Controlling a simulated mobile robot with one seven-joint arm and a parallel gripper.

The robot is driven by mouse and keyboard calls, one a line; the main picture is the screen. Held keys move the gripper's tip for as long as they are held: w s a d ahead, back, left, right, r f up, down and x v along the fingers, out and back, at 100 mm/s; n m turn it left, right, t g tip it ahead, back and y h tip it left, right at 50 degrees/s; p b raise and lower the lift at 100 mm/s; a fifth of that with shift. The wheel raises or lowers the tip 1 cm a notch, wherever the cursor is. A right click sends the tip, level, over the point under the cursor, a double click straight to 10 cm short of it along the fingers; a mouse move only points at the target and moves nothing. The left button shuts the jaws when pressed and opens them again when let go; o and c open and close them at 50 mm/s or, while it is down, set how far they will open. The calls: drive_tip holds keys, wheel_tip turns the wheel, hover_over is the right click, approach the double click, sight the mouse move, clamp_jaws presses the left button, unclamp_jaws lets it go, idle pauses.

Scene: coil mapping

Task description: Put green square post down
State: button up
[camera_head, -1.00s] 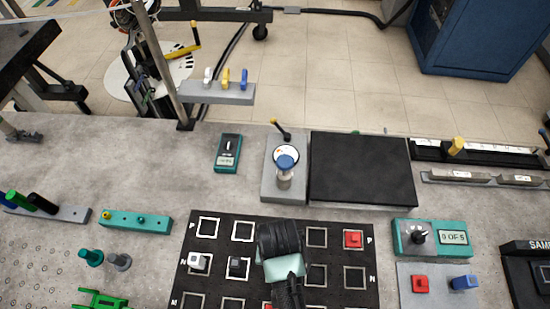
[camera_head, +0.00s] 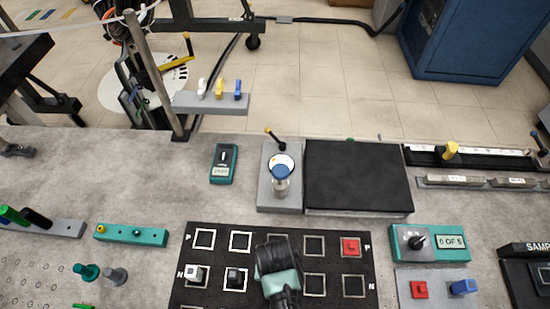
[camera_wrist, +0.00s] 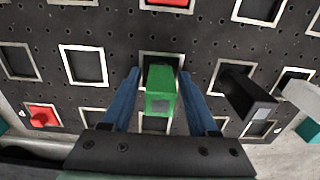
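The green square post (camera_wrist: 160,92) stands in a white-outlined square on the black board (camera_wrist: 215,40), between the blue fingers of my gripper (camera_wrist: 160,75) in the wrist view. The fingers lie on either side of it with narrow gaps showing, so they look open around it. The post's lower end seems to be at the board, though exact contact is hard to see. In the head view my gripper (camera_head: 279,280) is over the middle of the board (camera_head: 215,300) and hides the green post.
A black square post (camera_wrist: 247,95) stands close to the right finger, with a pale post (camera_wrist: 303,97) beyond it. A red post (camera_wrist: 41,116) is at the left. A red piece (camera_wrist: 167,4) shows at the top edge. Several outlined squares are empty.

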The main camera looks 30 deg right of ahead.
wheel_tip(320, 180, up, 12)
drive_tip(key=shift+r, duration=0.15)
drive_tip(key=w+r+n+t+h, duration=0.2)
drive_tip(key=w+r+t, duration=0.7)
drive_tip(key=w+r, duration=0.85)
drive_tip(key=w+a+r+n+t, duration=0.1)
drive_tip(key=w+r+t, duration=0.2)
drive_tip(key=r, duration=0.5)
drive_tip(key=w+a+r+t, duration=0.2)
drive_tip(key=w+r, duration=0.1)
drive_tip(key=r, duration=0.4)
wheel_tip(320, 180, up, 17)
drive_tip(key=s+a+n+t, duration=0.2)
drive_tip(key=a+t, duration=0.1)
drive_tip(key=t, duration=0.3)
drive_tip(key=s+a+r+n+t+y, duration=0.1)
drive_tip(key=s+r+t, duration=0.2)
drive_tip(key=s+r, duration=0.2)
drive_tip(key=s+a+r+t+y, duration=0.1)
drive_tip(key=s+r+t, duration=0.3)
drive_tip(key=r, duration=0.7)
drive_tip(key=shift+s+a+r+n, duration=0.35)
drive_tip(key=shift+s+a+n, duration=0.05)
drive_tip(key=shift+s+a, duration=0.4)
